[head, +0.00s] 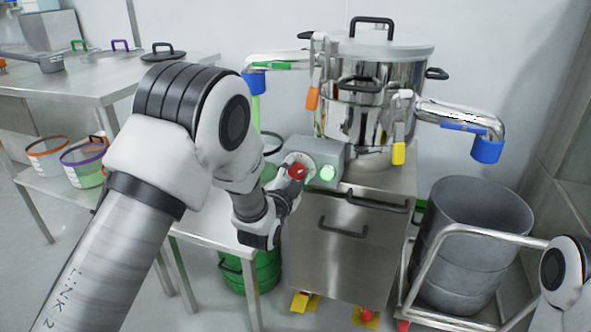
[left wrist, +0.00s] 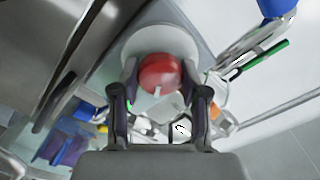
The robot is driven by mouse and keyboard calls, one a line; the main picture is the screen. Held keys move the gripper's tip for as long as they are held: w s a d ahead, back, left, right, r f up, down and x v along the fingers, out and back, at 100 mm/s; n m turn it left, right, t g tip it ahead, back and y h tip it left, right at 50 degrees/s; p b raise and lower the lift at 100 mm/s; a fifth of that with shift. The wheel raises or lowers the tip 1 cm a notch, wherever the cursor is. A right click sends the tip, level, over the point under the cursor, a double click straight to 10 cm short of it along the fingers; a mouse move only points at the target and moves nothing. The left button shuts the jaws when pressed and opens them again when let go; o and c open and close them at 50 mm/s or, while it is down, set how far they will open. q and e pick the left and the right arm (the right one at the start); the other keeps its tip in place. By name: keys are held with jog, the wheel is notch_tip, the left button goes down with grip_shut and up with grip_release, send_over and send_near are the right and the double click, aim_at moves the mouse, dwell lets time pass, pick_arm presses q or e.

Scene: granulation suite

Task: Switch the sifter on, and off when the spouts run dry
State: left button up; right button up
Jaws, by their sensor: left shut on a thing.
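The steel sifter (head: 363,115) stands on a steel cabinet. A grey control box (head: 330,150) on its front carries a red knob (head: 297,171) and a bright green lit button (head: 328,173). My left gripper (head: 287,184) is at the box, shut on the red knob. In the left wrist view the knob (left wrist: 160,74) sits between the two fingers. The left spout (head: 255,83) has a blue end with a pale green strip below it; I cannot tell whether this is flow or a sleeve. The right spout (head: 487,150) shows no stream below it. My right gripper is out of view.
A green drum (head: 266,275) stands below left of the cabinet (head: 350,250). A grey drum (head: 465,240) sits on a railed trolley at right. A steel table (head: 75,80) with several containers is at left. My right arm shows at the lower right edge.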

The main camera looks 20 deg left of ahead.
pick_arm(q)
jog(key=m+p, duration=0.1)
jog(key=m, duration=0.2)
jog(key=shift+m, duration=0.3)
jog(key=shift+m+p, duration=0.3)
jog(key=shift+m, duration=1.2)
jog(key=o, duration=1.1)
jog(key=shift+f, duration=0.1)
jog(key=shift+o, duration=0.2)
jog(key=s, duration=1.2)
jog(key=shift+a, duration=0.2)
